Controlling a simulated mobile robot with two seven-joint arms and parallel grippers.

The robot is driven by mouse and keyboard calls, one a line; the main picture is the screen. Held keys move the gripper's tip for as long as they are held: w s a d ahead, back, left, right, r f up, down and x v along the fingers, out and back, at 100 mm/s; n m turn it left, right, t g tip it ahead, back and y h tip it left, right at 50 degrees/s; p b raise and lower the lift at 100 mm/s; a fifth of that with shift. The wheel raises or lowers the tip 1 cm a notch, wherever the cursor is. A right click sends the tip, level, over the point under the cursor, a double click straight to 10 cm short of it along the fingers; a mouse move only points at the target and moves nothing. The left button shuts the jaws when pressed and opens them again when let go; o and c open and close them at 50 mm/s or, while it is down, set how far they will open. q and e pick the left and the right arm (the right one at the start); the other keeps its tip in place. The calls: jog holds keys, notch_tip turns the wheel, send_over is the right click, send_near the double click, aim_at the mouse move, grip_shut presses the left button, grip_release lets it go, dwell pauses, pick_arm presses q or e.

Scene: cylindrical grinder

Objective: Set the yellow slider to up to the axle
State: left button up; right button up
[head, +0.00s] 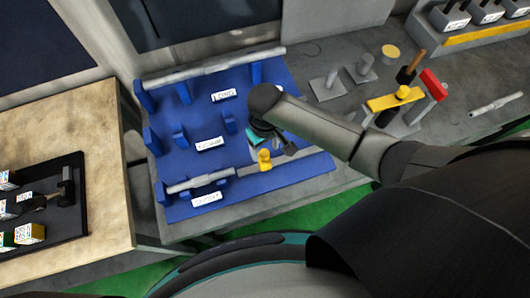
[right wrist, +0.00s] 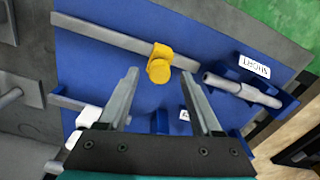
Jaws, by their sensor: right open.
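The yellow slider (head: 265,160) sits on a grey rail along the front edge of the blue board (head: 185,155). In the right wrist view the slider (right wrist: 160,65) lies ahead of and between my right gripper's open fingers (right wrist: 163,80), which look apart from it. In the head view my right gripper (head: 280,145) is over the board just behind the slider, partly hidden by its arm. A short grey axle (head: 200,182) rests in blue holders left of the slider; it also shows in the right wrist view (right wrist: 243,90). A gap separates axle and slider. My left gripper is out of view.
A long axle (head: 210,66) lies in holders at the board's back. Right of the board stand metal posts (head: 328,84) and a yellow and red fixture (head: 400,98). A wooden table (head: 75,120) with a black tray (head: 72,205) is at left.

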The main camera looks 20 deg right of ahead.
aim_at(265, 153)
jog(key=shift+f, duration=1.8)
jog(key=shift+c, duration=0.2)
grip_shut()
